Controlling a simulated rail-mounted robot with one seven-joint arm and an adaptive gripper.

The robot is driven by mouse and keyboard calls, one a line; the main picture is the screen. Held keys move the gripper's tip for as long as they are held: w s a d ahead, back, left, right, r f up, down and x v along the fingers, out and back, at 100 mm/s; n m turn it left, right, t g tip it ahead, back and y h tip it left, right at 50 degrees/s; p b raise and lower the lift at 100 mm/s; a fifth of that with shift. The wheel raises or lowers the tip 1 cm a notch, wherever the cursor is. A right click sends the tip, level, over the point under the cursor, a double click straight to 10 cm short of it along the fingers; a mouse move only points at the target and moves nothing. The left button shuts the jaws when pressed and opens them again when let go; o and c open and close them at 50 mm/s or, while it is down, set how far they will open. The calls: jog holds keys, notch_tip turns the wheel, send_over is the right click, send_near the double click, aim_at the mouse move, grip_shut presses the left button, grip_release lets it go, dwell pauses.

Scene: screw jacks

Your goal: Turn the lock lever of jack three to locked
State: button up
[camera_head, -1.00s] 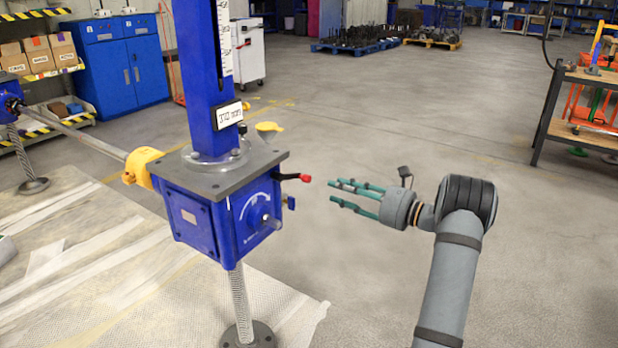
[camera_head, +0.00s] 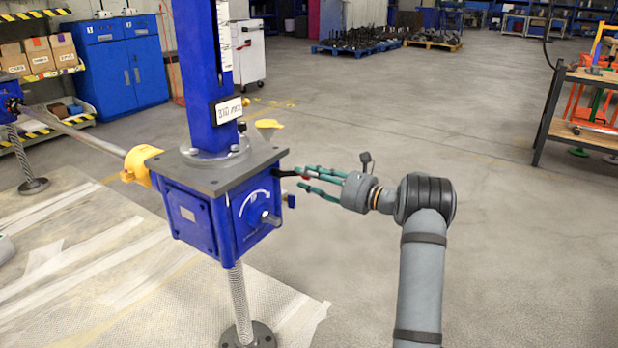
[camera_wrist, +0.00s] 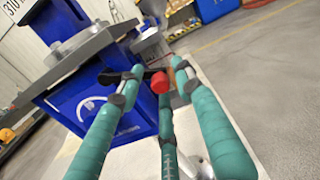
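In the wrist view the lever's red knob (camera_wrist: 160,82) sits between the green fingers. My gripper (camera_head: 299,178) is at the lever's tip, its fingers spread around the knob. The fingers look apart from it, though contact is hard to judge.
The jack's blue column (camera_head: 205,80) rises above the plate, with a yellow part (camera_head: 268,126) behind it. A yellow-ended shaft (camera_head: 85,136) runs left to another jack (camera_head: 10,98). The floor to the right is clear up to a workbench (camera_head: 575,125).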

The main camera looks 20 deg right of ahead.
jog(key=shift+c, duration=0.8)
grip_shut()
